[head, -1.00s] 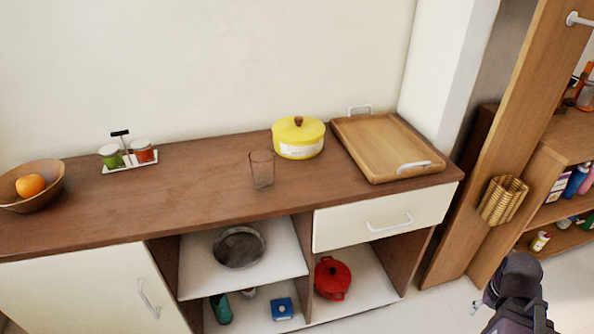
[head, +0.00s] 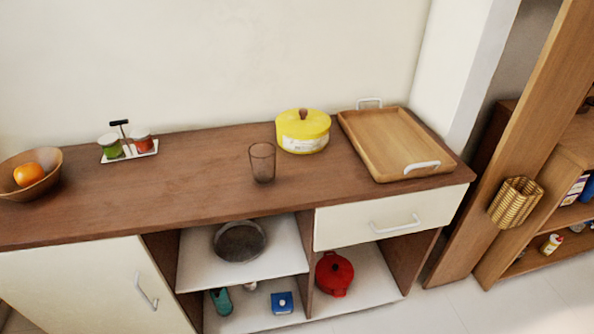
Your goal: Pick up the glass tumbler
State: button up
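The glass tumbler (head: 262,163) stands upright on the brown wooden countertop (head: 190,190), near the middle of the head view. It is see-through with a brownish tint and looks empty. It is a little to the left of and in front of a yellow lidded pot (head: 303,131), with a small gap between them. My gripper is not in view, and nothing touches the tumbler.
A wooden tray (head: 395,145) with white handles lies at the right end of the counter. A condiment caddy (head: 128,148) and a wooden bowl (head: 48,184) with an orange (head: 28,174) are at the left. The counter left of the tumbler is clear. Open shelves below hold several items.

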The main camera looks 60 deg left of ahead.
aim_at(262, 155)
jog(key=z, duration=0.55)
jog(key=i, duration=0.7)
jog(key=u, duration=3.65)
jog(key=i, duration=0.1)
jog(key=z, duration=0.9)
